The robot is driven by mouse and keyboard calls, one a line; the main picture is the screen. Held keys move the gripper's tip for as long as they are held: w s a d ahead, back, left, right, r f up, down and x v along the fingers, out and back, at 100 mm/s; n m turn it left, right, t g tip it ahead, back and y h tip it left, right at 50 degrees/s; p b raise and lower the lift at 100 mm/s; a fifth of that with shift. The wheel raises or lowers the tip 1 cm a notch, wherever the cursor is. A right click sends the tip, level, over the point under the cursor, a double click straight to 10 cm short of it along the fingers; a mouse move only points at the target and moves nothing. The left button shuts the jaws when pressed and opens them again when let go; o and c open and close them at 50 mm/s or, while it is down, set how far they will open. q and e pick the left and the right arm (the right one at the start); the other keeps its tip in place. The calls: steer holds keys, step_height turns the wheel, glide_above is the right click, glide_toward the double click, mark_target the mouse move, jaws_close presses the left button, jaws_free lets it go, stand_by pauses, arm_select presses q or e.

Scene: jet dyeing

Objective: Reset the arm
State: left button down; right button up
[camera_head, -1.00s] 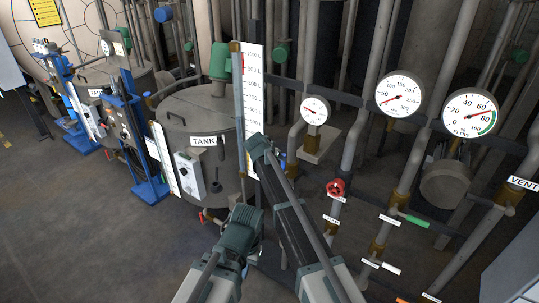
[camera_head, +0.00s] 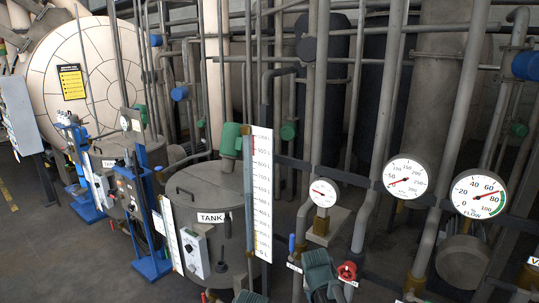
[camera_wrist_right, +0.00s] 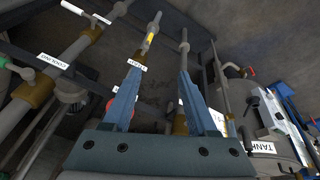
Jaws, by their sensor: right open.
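My right gripper (camera_wrist_right: 160,73) shows in the right wrist view with its two blue-grey fingers spread apart. Nothing is between the fingers; pipes and floor show beyond them. In the head view, teal and dark parts of my arm (camera_head: 319,272) rise at the bottom edge, just left of a red valve wheel (camera_head: 347,270). Another small teal part of mine is cut off by the bottom edge. No gripper fingers show in the head view, and my left gripper is not seen.
A grey tank (camera_head: 205,190) with a level scale (camera_head: 262,190) stands at centre. Pipes and round gauges (camera_head: 405,177) fill the right. Blue-framed panels (camera_head: 150,265) stand at left. Open floor (camera_head: 60,270) lies lower left. In the wrist view, pipes (camera_wrist_right: 60,60) run close to the gripper.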

steer(key=s+d+f+n+g+y, duration=0.1)
steer(key=s+n+g+y, duration=0.1)
steer(key=s, duration=1.2)
steer(key=s+a+f+n+g+h+b, duration=0.1)
steer(key=s+a+f+n+b, duration=0.3)
steer(key=a+f+b, duration=0.3)
steer(key=s+a, duration=0.1)
steer(key=a, duration=0.3)
steer(key=shift+s, duration=0.3)
